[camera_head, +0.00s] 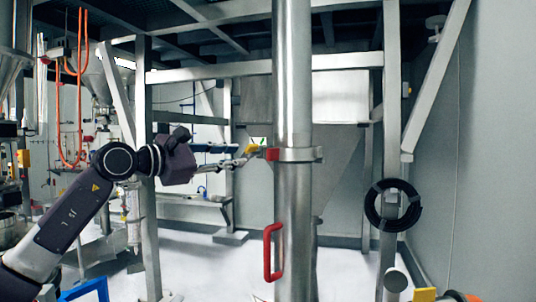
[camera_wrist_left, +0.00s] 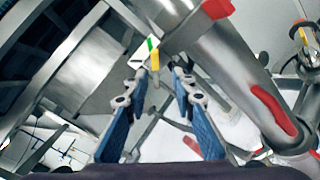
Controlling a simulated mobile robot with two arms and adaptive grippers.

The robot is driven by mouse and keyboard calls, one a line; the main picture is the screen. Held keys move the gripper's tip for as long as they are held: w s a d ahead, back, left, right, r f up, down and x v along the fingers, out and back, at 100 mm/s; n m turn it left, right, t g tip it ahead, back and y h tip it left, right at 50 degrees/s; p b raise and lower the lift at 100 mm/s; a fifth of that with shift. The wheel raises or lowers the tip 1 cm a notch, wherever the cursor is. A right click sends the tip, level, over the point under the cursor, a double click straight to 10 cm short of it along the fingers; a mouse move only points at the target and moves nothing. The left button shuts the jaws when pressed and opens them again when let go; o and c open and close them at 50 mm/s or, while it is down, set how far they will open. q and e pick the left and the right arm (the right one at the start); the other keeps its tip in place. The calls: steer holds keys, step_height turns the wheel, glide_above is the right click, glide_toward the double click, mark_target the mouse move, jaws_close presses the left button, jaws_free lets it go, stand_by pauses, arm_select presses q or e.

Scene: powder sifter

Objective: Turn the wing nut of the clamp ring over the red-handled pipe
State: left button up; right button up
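The steel pipe (camera_head: 292,210) stands upright in the head view, with a red handle (camera_head: 268,252) low on its left side. The clamp ring (camera_head: 298,154) wraps the pipe higher up, with a red block (camera_head: 271,155) at its left. A small yellow piece (camera_head: 251,149), possibly the wing nut, shows just left of that block; it also shows in the left wrist view (camera_wrist_left: 155,59). My left gripper (camera_head: 241,159) is close to the yellow piece. In the left wrist view its fingertips (camera_wrist_left: 156,68) are apart, with the yellow piece between or just beyond them; contact is unclear. My right gripper is not visible.
Steel frame posts (camera_head: 391,120) stand behind and right of the pipe. A black hose coil (camera_head: 392,205) hangs on the right post. A hopper (camera_head: 335,155) is behind the pipe. A blue frame (camera_head: 85,289) stands at lower left. The floor behind looks mostly open.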

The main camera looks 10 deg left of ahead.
mark_target(245, 152)
arm_select(q)
steer(key=shift+r, duration=0.3)
steer(key=p+x, duration=0.3)
steer(key=x, duration=0.3)
steer(key=shift+r, duration=0.1)
steer(key=shift+s+a, duration=0.15)
steer(key=c, duration=0.6)
jaws_close()
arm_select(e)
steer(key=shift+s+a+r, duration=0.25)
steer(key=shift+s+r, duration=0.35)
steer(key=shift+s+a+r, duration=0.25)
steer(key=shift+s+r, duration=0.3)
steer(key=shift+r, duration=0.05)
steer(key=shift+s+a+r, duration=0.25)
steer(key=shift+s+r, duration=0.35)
